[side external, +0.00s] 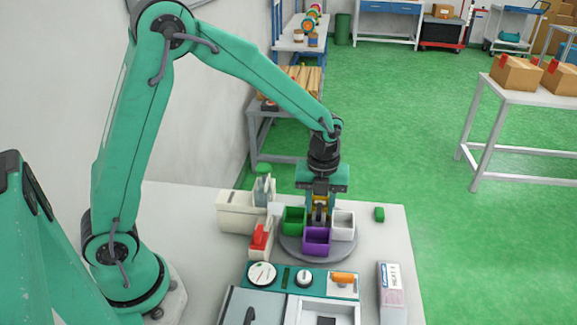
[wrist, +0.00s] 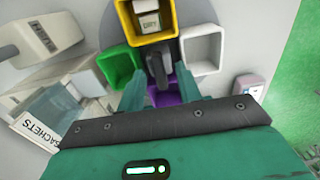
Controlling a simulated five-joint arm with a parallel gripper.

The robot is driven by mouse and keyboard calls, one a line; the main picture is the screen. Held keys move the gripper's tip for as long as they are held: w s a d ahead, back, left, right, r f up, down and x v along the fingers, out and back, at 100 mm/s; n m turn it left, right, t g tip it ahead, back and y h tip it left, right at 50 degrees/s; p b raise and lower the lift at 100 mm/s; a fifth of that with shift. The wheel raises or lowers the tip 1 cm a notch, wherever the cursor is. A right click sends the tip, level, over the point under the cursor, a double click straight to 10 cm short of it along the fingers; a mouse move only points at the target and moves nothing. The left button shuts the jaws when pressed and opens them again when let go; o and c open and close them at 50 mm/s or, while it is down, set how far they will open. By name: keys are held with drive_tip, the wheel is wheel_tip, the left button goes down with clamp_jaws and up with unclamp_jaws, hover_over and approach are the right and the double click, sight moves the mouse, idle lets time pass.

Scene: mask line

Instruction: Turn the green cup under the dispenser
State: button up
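A round grey turntable (side external: 290,250) carries open square cups. The green cup (side external: 293,220) is on its left, beside the cream dispenser (side external: 237,212); it also shows in the wrist view (wrist: 118,64). The purple cup (side external: 317,240) is at the front and the white cup (side external: 343,226) at the right. The yellow cup (wrist: 128,30) holds a packet marked DRY (wrist: 149,22). My gripper (wrist: 159,72) points down over the turntable's middle. Its fingers stand apart on either side of a dark grey central handle (wrist: 156,67); contact with it is unclear. The purple cup is partly hidden by my fingers.
A red object (side external: 259,238) stands left of the turntable. A panel with dials (side external: 262,274) and an orange switch (side external: 343,279) lies in front. A SACHETS label (wrist: 42,122) shows on the left.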

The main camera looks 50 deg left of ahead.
sight(315, 216)
wheel_tip(315, 216, up, 7)
drive_tip(key=shift+r, duration=0.15)
idle(0.4)
drive_tip(key=s+a+r+n+t, duration=0.2)
drive_tip(key=s+r+n, duration=0.3)
drive_tip(key=s+n, duration=0.4)
drive_tip(key=s+a+r+n+t, duration=0.3)
drive_tip(key=s+n, duration=0.7)
drive_tip(key=n, duration=0.8)
drive_tip(key=shift+s+a+r+t, duration=0.15)
drive_tip(key=shift+a+r+t, duration=0.2)
drive_tip(key=shift+r, duration=0.5)
